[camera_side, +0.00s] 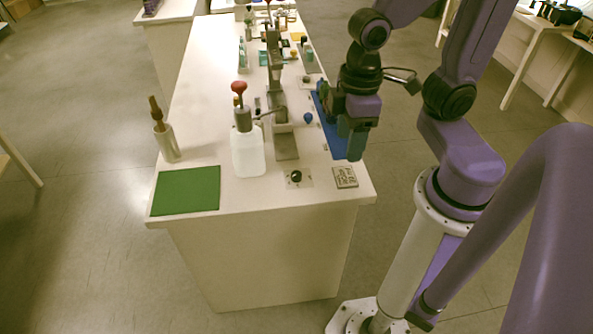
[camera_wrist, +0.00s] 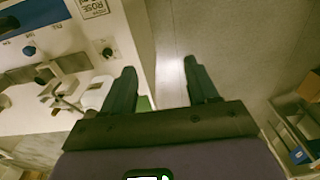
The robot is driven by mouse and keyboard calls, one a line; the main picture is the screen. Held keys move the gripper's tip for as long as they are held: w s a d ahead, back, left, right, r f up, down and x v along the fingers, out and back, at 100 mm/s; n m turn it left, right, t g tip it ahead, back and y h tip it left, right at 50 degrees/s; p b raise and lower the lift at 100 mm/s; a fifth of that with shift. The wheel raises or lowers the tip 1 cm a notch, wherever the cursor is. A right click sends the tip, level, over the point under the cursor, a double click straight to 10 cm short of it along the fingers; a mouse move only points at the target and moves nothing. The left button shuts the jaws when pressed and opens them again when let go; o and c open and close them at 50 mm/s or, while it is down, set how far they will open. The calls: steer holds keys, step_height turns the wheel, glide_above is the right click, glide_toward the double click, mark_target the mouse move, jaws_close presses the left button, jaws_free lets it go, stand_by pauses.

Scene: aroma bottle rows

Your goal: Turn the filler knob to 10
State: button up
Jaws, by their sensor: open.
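A small black knob (camera_side: 296,176) sits on a pale plate near the front edge of the white table. It also shows in the wrist view (camera_wrist: 107,52), left of my fingers; its number marks are too small to read. My gripper (camera_side: 354,152) hangs above the right edge of the table, to the right of the knob and apart from it. In the wrist view my gripper (camera_wrist: 160,82) has its two fingers spread, with nothing between them but the table edge and floor.
A white bottle (camera_side: 248,155) with a red-topped pump stands left of the knob, beside a metal stand (camera_side: 284,145). A labelled sign plate (camera_side: 345,177) lies right of the knob. A blue strip (camera_side: 325,118), a blue knob (camera_side: 308,117) and a green mat (camera_side: 186,192) are also on the table.

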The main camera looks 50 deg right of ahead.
steer(key=w+d+f+m, duration=0.2)
steer(key=w+f+m, duration=0.2)
steer(key=w+m, duration=0.7)
steer(key=m, duration=0.8)
glide_toward(296, 174)
steer(key=shift+w+f, duration=0.1)
steer(key=shift+f, duration=4.2)
steer(key=c, duration=1)
